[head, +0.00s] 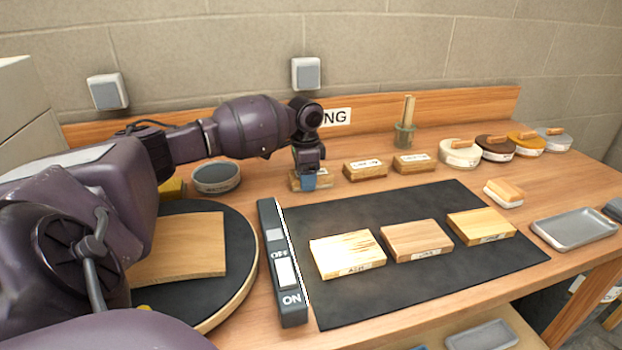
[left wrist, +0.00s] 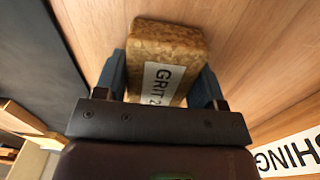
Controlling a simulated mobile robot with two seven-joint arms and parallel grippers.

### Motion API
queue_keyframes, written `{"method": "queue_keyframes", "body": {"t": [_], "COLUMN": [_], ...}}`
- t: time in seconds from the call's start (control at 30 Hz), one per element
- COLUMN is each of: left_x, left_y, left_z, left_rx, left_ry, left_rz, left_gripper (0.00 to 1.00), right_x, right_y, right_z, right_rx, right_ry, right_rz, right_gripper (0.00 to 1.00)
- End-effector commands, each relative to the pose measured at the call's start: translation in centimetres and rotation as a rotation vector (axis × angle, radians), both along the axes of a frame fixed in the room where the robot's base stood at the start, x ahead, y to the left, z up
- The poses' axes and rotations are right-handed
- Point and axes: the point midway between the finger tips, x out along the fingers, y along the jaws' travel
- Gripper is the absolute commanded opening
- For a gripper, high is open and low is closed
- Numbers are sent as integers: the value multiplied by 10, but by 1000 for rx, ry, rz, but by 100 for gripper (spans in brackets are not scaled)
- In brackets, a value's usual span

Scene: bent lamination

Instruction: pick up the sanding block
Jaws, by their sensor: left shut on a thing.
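A tan, speckled sanding block (left wrist: 165,55) with a white label reading "GRIT 2…" sits between the fingers of my left gripper (left wrist: 166,92) in the left wrist view. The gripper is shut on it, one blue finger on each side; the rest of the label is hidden. In the head view my left gripper (head: 308,182) points down at the back of the bench, and the block (head: 295,184) is largely hidden behind it, at or very near the bench top. My right gripper is not in view.
Two similar labelled blocks (head: 365,169) (head: 413,162) stand to the right. A black mat (head: 420,285) holds three wood pieces in front. An ON/OFF switch bar (head: 272,215), a round disc with a board (head: 185,245), and several lidded tins (head: 460,155) are around.

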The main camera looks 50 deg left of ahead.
Motion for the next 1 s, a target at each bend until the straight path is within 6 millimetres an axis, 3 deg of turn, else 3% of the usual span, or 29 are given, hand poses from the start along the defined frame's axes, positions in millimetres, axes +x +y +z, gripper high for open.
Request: {"method": "queue_keyframes", "body": {"t": [0.27,0.47,1.0], "left_x": [0,1,0], "left_y": [0,0,0], "left_z": [1,20,150], "left_rx": [-1,0,-2], "left_ry": [-1,-6,-8], "left_rz": [0,0,0], "left_gripper": [40,40,40], "right_x": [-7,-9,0], "right_y": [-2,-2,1], "right_z": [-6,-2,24], "right_rx": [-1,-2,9], "right_ry": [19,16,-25], "right_rz": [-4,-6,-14], "right_gripper": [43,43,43]}}
